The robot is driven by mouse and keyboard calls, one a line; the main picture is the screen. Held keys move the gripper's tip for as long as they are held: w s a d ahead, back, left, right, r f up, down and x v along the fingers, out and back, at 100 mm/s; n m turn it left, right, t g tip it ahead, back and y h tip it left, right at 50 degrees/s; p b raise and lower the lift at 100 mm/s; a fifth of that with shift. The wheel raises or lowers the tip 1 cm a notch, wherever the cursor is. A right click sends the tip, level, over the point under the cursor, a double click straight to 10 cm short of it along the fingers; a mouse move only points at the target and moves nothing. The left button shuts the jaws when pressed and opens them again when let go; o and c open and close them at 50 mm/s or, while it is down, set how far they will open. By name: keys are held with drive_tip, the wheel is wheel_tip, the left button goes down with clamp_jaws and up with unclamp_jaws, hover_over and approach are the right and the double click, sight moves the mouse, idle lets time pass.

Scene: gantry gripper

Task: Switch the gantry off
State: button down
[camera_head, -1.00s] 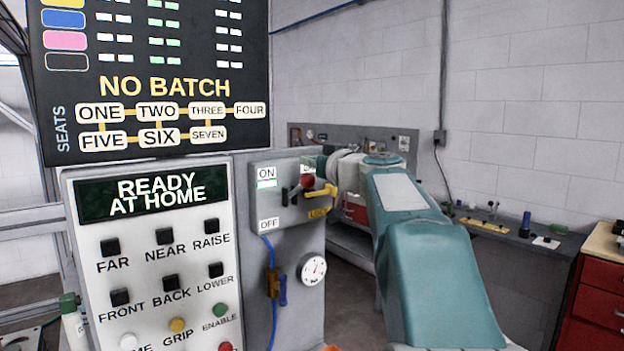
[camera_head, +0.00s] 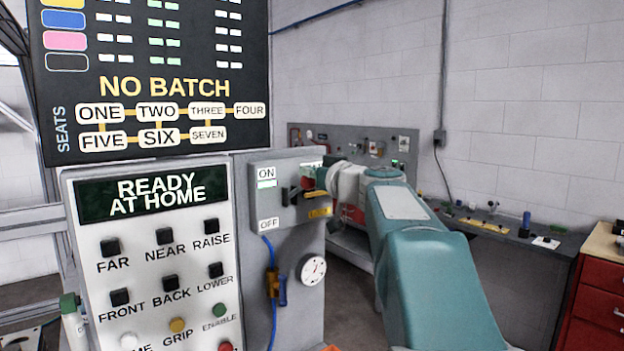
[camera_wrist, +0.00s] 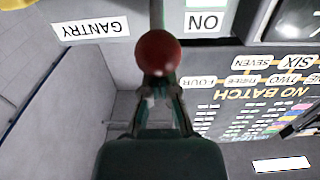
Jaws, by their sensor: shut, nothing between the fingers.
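The grey switch box (camera_head: 285,222) has an ON label (camera_head: 266,173) above a lit pale green window and an OFF label (camera_head: 268,224) lower down. Its dark lever (camera_head: 291,196) points to the right at the upper part of the box. The lever's red ball knob (camera_wrist: 158,52) shows in the upside-down wrist view, beside the ON label and a GANTRY label (camera_wrist: 89,28). In the head view my gripper hides the knob. My gripper (camera_wrist: 157,88) is shut and empty, its fingertips close to the knob; I cannot tell whether they touch it.
A button panel (camera_head: 150,270) reading READY AT HOME stands left of the box, under a dark NO BATCH board (camera_head: 160,60). A yellow piece (camera_head: 320,212) sits just below the lever. A gauge (camera_head: 312,269) and blue cable (camera_head: 272,325) are lower down. A bench (camera_head: 520,247) stands right.

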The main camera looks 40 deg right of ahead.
drive_tip(key=shift+w+f, duration=0.15)
drive_tip(key=shift+f, duration=2.4)
drive_tip(key=s+r, duration=0.1)
drive_tip(key=s, duration=0.8)
drive_tip(key=shift+r, duration=0.1)
drive_tip(key=s+a+f+g+y, duration=0.2)
drive_tip(key=a+f+g, duration=0.2)
drive_tip(key=a+f, duration=0.55)
drive_tip(key=s+a+f+g+y, duration=0.2)
drive_tip(key=a+f+g, duration=0.3)
drive_tip(key=a, duration=0.8)
drive_tip(key=s+a+f+g+h, duration=0.1)
drive_tip(key=s+a+f+h, duration=0.1)
drive_tip(key=s+f, duration=0.4)
drive_tip(key=s+a+f+g+h, duration=0.2)
drive_tip(key=s+f, duration=0.5)
drive_tip(key=shift+s+a+g, duration=0.15)
drive_tip(key=shift+a+g, duration=0.15)
drive_tip(key=shift+a, duration=0.05)
